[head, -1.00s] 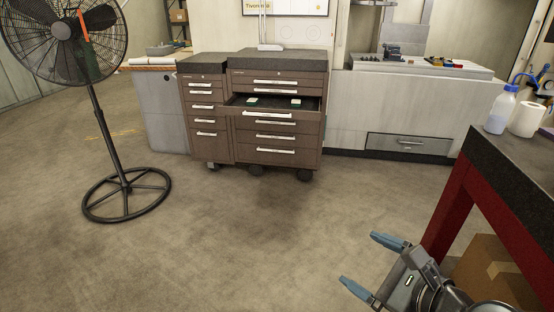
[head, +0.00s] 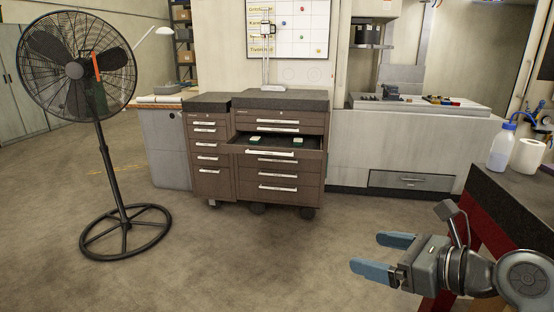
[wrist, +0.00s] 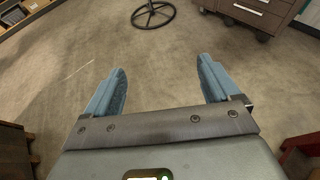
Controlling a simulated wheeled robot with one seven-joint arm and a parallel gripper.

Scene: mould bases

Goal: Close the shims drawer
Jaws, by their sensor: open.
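The brown tool cabinet (head: 279,187) stands against the far wall in the head view. One drawer (head: 270,153) in its upper part is pulled out, with a few small white and green items inside; I cannot read a label on it. The other drawers look shut. My gripper (head: 372,254) is open and empty at the lower right, well apart from the cabinet and nearer to me. In the wrist view, its two blue fingers (wrist: 162,88) are spread over bare floor, and the cabinet's lower part (wrist: 262,14) shows at the upper right.
A pedestal fan (head: 124,220) stands on the left. A dark-topped red bench (head: 510,200) with a bottle (head: 501,147) and a paper roll (head: 527,156) is at the right, close to my arm. The floor (head: 260,255) before the cabinet is clear.

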